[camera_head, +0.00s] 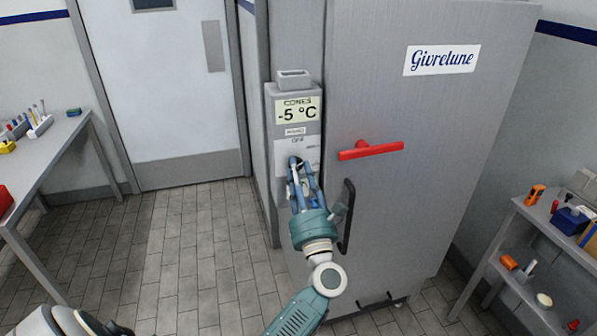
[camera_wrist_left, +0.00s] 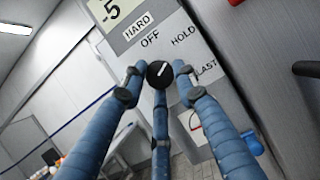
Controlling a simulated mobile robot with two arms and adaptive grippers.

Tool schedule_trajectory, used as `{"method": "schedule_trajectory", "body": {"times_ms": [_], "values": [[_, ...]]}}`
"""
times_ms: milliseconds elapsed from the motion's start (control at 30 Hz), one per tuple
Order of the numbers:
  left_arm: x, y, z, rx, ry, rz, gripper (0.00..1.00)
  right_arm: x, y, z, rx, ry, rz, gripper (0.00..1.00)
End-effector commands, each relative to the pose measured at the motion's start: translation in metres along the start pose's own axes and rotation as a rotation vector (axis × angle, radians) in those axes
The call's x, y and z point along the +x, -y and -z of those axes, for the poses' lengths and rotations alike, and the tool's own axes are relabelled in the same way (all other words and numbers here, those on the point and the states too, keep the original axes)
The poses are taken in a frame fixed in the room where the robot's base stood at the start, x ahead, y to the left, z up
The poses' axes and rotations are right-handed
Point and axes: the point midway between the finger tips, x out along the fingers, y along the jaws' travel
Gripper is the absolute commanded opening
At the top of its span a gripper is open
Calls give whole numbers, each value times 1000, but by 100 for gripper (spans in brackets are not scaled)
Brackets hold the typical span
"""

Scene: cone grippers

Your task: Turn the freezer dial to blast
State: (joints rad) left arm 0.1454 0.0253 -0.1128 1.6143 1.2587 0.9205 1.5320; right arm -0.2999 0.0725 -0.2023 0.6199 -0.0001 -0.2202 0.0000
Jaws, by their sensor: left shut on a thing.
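The freezer dial (camera_wrist_left: 160,73) is a round black knob with a white pointer mark on the narrow control panel left of the freezer door. In the left wrist view its mark leans up and right, roughly toward the HOLD label (camera_wrist_left: 184,35). The OFF label (camera_wrist_left: 150,40) is above it, and the partly covered BLAST label (camera_wrist_left: 207,72) is to its right. My left gripper (camera_head: 296,164) has its blue fingers closed around the dial, and they also show in the left wrist view (camera_wrist_left: 158,76). In the head view the gripper mostly hides the dial. My right gripper is not in view.
The freezer (camera_head: 400,200) has a red lever (camera_head: 371,149) and a black vertical handle (camera_head: 347,216) close to my left gripper. The display (camera_head: 297,109) reads -5 °C. A table (camera_head: 45,155) stands at left, shelves (camera_head: 540,225) at right. The floor at left is clear.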

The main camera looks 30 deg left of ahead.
Motion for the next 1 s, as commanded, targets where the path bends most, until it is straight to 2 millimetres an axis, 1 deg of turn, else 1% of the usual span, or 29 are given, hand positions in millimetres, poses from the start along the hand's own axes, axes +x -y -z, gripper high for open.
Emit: {"method": "schedule_trajectory", "body": {"times_ms": [167, 367, 800, 1000], "values": [[0, -2, 0, 123, -6, 52, 3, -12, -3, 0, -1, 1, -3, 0], [0, -5, -2, 296, -7, 124, 3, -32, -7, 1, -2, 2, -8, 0], [2, -8, -5, 662, -7, 277, 3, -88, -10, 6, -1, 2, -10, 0], [1, -10, -4, 780, -8, 327, 3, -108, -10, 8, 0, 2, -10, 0]]}}
